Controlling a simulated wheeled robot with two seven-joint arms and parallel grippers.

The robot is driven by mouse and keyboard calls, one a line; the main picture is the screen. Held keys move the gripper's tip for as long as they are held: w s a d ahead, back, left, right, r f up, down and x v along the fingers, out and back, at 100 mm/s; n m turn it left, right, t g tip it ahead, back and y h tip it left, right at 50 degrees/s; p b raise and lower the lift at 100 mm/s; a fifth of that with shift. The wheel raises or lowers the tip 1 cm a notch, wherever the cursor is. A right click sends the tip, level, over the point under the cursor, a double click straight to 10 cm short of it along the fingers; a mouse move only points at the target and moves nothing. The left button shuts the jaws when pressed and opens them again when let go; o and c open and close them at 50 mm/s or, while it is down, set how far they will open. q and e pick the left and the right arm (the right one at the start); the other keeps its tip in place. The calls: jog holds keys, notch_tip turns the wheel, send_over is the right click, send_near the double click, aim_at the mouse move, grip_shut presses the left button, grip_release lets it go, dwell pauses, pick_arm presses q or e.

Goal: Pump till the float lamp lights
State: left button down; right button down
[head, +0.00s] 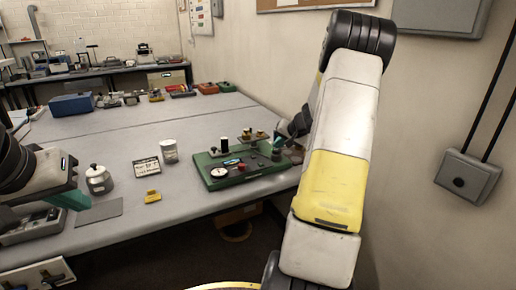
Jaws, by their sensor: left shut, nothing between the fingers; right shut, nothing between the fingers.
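A green pump unit (207,180) lies on the table near its front edge. A white round gauge (218,172) sits on its front left, and a small dark display (232,161) is behind it. A black cylinder (224,146) stands upright at its back left. A dark knob (276,156) stands at its right end. My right gripper (279,142) is shut and empty, its teal tips just above this knob; I cannot tell if they touch. My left gripper (78,200) is shut and empty, well left of the unit. I cannot make out a lit lamp.
Left of the unit stand a white tin (169,151), a small sign (146,167), a metal canister (99,180) and a yellow block (152,197). A grey mat (98,212) lies near the front edge. A blue box (72,105) is further back. The middle tabletop is clear.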

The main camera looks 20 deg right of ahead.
aim_at(278, 151)
jog(key=shift+f, duration=0.85)
dwell(0.6)
jog(key=shift+r, duration=1.35)
jog(key=shift+r, duration=0.15)
jog(key=shift+r, duration=2.4)
